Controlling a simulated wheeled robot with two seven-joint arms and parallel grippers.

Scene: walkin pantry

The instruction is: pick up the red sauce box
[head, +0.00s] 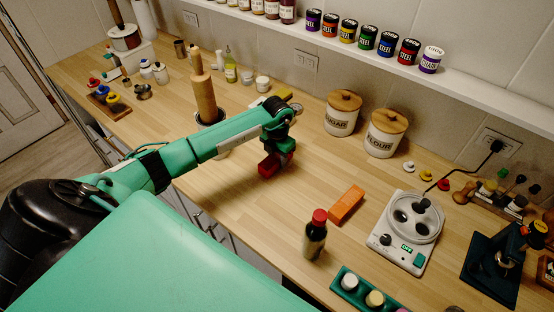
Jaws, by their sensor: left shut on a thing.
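A small red box (267,170), which looks like the red sauce box, is at the end of my left arm over the middle of the counter. My left gripper (275,164) points down and is shut on it. The gripper hides part of the box. I cannot tell whether the box touches the counter or is just above it. My right gripper is not in view.
Sugar (341,120) and flour (383,141) jars stand behind. A white appliance (405,258) is further right. The counter (262,210) near the box is clear.

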